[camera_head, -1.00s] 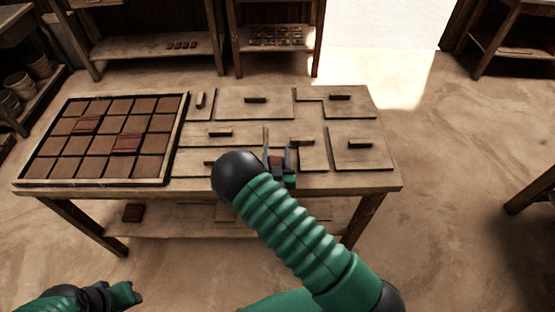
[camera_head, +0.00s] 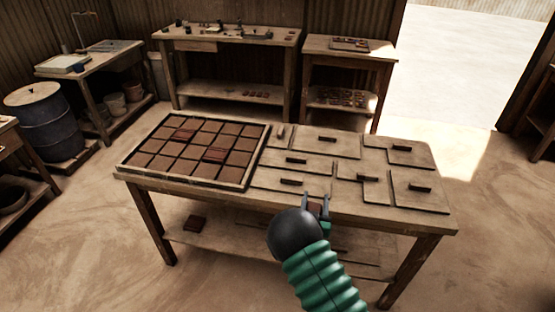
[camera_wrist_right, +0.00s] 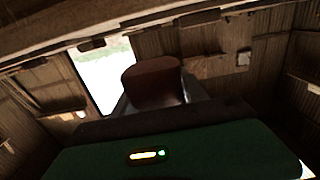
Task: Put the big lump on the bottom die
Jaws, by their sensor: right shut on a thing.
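My right gripper (camera_head: 317,203) is shut on a reddish-brown lump (camera_wrist_right: 152,82), which stands up between the fingers in the right wrist view. In the head view the lump (camera_head: 315,208) is small and partly hidden by my wrist. The gripper shows at the front edge of the work table, in front of the wooden boards. I cannot pick out a press or a bottom die in these frames. My left gripper is out of view.
The wooden table (camera_head: 350,215) carries a framed tray (camera_head: 258,160) of brown tiles, two of them redder, and several boards with handles (camera_head: 403,148). A brown block (camera_head: 195,223) lies on the lower shelf. Benches (camera_head: 225,38) and a blue barrel (camera_head: 45,118) stand behind. Floor is clear at right.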

